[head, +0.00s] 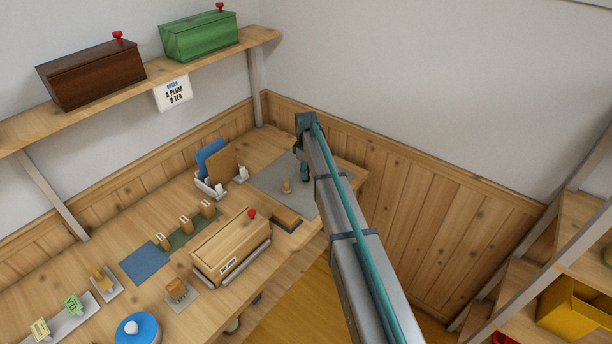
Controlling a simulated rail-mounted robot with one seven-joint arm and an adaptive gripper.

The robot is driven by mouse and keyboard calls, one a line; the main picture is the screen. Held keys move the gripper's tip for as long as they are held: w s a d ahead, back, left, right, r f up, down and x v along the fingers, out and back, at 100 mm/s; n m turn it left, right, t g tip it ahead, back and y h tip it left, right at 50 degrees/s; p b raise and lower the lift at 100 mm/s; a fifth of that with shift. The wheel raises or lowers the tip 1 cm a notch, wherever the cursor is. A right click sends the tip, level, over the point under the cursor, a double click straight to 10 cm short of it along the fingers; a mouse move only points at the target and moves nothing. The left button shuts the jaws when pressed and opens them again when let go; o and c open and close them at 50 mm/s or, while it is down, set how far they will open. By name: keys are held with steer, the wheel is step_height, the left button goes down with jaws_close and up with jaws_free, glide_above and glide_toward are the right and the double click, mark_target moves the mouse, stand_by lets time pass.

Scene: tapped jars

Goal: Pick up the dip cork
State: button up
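My arm hides part of the gripper. Its fingers are too small and dark to tell whether they are open or shut.
A wooden box with a red knob (230,247) stands at the bench's front edge. Several tan blocks stand on a green strip (192,236). A white rack with blue and brown boards (220,170) stands left of the mat. A shelf (125,92) holds two boxes.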

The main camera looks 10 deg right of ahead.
steer(key=c, duration=0.3)
steer(key=shift+r, duration=0.2)
steer(key=shift+r+b, duration=0.25)
steer(key=shift+b, duration=0.15)
steer(key=shift+r+b, duration=0.75)
steer(key=shift+r, duration=0.2)
steer(key=s+a+r+b, duration=0.4)
steer(key=s+r, duration=0.6)
steer(key=s, duration=0.3)
steer(key=shift+a+r, duration=0.15)
steer(key=shift+a, duration=0.15)
steer(key=shift+s, duration=0.1)
